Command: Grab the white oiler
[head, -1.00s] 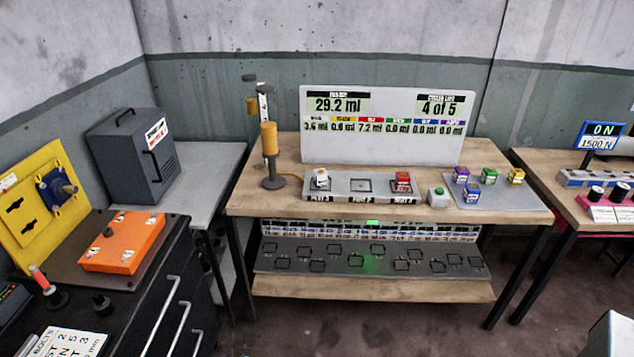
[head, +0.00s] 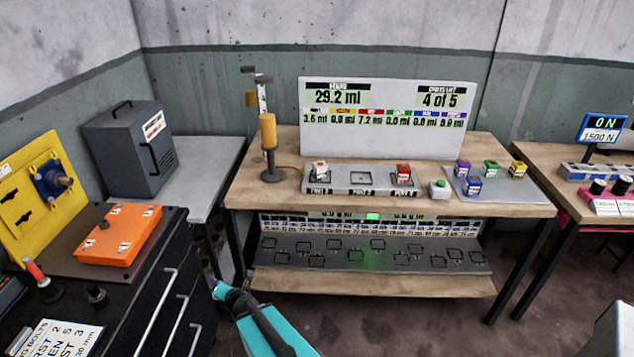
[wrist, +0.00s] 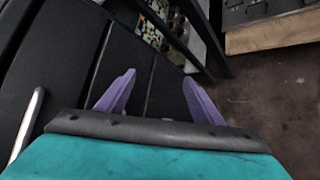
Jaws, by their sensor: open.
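The white oiler (head: 319,171) is a small block with a white top. It sits in the left slot of the grey holder (head: 341,186) on the wooden workbench, below the white display board. My gripper shows in the wrist view as two purple fingers (wrist: 158,95), spread apart with nothing between them. In the head view my teal arm (head: 262,325) comes up from the bottom edge, low in front of the bench and well away from the oiler. The oiler is not in the wrist view.
A red oiler (head: 403,174) sits in the same holder's right slot; the middle slot is empty. A green button (head: 439,187) and several coloured oilers on a grey plate (head: 508,199) stand to the right. An orange pump (head: 269,140) stands left.

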